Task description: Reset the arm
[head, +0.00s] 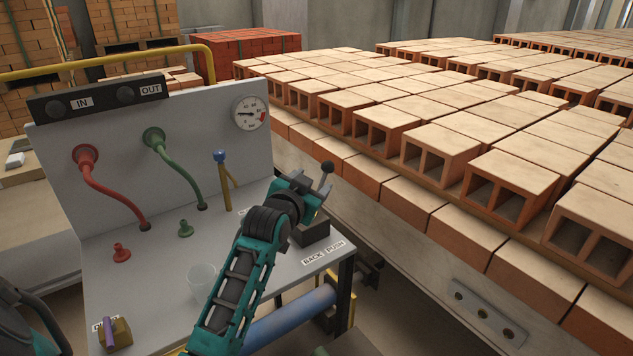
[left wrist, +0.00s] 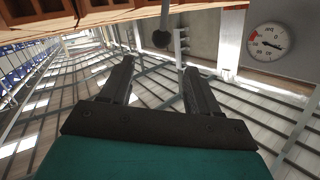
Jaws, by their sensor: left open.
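My left arm reaches up from the bottom middle of the head view. Its left gripper (head: 312,190) is at the right end of the grey panel desk (head: 160,300), beside a lever with a black knob (head: 327,167). The lever's dark base (head: 312,232) sits behind a "BACK PUSH" label. In the left wrist view, the two fingers of the gripper (left wrist: 158,75) are apart with nothing between them. A dark round knob (left wrist: 160,39) shows beyond the fingertips there. I cannot tell whether the gripper touches the lever. My right gripper is not seen.
Rows of hollow bricks (head: 440,145) fill the right side. The upright panel carries red (head: 85,155) and green (head: 153,137) hoses and a gauge (head: 250,113). A blue-topped valve (head: 220,157), a clear cup (head: 202,281) and a purple-handled block (head: 115,333) stand on the desk.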

